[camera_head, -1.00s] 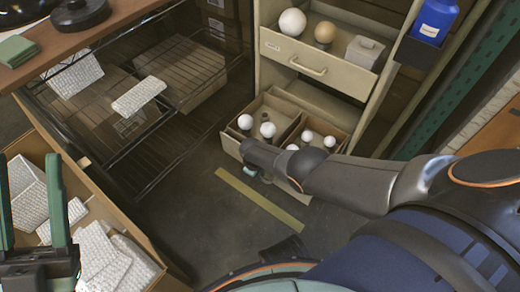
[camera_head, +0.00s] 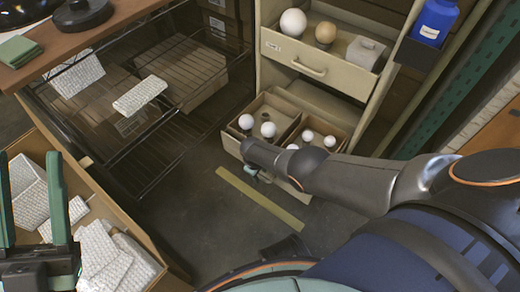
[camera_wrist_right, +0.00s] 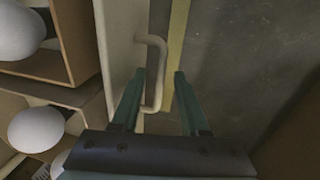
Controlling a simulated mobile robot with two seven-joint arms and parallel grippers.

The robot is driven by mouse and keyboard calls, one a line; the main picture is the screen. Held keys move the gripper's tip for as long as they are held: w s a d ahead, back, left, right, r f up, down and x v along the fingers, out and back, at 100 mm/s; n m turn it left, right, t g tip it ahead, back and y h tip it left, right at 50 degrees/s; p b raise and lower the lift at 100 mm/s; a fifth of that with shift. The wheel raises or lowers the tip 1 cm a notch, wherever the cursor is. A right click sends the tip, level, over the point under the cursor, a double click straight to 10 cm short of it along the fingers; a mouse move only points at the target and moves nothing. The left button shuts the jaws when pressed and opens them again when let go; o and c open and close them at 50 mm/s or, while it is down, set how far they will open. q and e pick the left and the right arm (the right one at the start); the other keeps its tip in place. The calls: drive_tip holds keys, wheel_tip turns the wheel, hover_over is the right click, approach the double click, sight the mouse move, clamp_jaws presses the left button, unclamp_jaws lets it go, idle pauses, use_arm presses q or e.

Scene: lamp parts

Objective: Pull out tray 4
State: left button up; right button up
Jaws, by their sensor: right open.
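The lower tray (camera_head: 231,144) of the beige cabinet is pulled partly out and holds several white bulbs in divided compartments. I cannot read its number. Its front and beige handle (camera_wrist_right: 158,72) show in the right wrist view. My right gripper (camera_wrist_right: 158,88) is open, its two green fingers on either side of the handle's end; I cannot tell whether they touch it. In the head view my right gripper (camera_head: 252,172) is mostly hidden behind my dark wrist at the tray front. My left gripper (camera_head: 32,195) is open and empty at the left edge.
An upper tray (camera_head: 300,64) with bulbs and a box stands open above. A wire rack (camera_head: 160,150) and a carton (camera_head: 100,170) of white packets are at the left. A yellow strip (camera_head: 258,198) marks the clear floor below the tray.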

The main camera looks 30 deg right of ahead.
use_arm(q)
wheel_tip(320, 180, up, 10)
drive_tip(key=w+a+n+t+y+p, duration=0.1)
drive_tip(key=y+p, duration=0.1)
drive_tip(key=p, duration=0.9)
drive_tip(key=shift+w+a, duration=0.25)
drive_tip(key=shift+a, duration=0.05)
drive_tip(key=shift+f+y, duration=0.1)
drive_tip(key=shift+y, duration=0.2)
